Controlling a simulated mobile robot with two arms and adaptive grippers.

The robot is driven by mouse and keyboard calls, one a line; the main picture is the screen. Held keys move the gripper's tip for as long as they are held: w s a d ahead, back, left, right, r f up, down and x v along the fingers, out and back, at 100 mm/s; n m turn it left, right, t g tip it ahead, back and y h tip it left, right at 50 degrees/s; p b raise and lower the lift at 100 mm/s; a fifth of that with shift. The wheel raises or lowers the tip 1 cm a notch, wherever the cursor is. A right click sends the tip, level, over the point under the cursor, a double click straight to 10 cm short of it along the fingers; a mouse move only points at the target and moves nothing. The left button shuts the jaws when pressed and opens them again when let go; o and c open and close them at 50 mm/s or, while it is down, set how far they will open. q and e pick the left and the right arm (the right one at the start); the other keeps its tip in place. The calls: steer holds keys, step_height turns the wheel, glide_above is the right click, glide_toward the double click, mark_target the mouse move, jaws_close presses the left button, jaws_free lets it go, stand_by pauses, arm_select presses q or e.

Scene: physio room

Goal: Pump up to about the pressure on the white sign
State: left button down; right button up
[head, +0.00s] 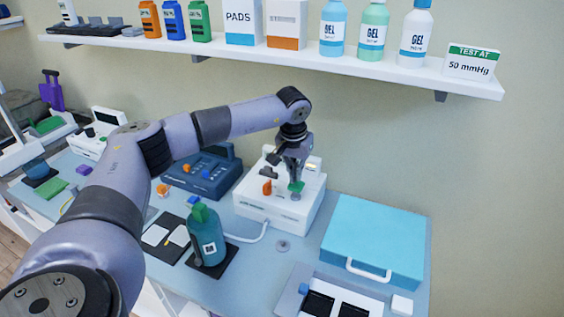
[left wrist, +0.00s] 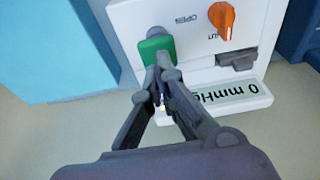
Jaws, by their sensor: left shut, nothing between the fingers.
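The white sign (head: 473,62) on the shelf's right end reads "TEST AT 50 mmHg". The white pump unit (head: 253,207) stands on the bench below. It has a green-topped plunger (left wrist: 155,50), an orange knob (left wrist: 222,18) between printed words, one reading "OPEN", and a display (left wrist: 222,100) that shows 0 mmHg, upside down in the left wrist view. My left gripper (head: 297,178) is shut and empty, its fingertips (left wrist: 170,73) right at the green top. Whether they touch it is unclear. The right gripper is not in view.
A blue case (head: 375,238) lies right of the unit. A dark blue device (head: 205,170) stands left. A teal bottle (head: 206,240) stands in front, near a hose (head: 248,238) from the unit. A shelf (head: 300,55) with bottles and boxes runs above.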

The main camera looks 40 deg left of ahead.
mark_target(296, 185)
arm_select(q)
steer(key=shift+s+f+b, duration=0.1)
steer(key=shift+f+b, duration=1.4)
steer(key=shift+f, duration=0.85)
steer(key=shift+r+p, duration=1.6)
steer(key=shift+r, duration=0.75)
steer(key=shift+f, duration=0.1)
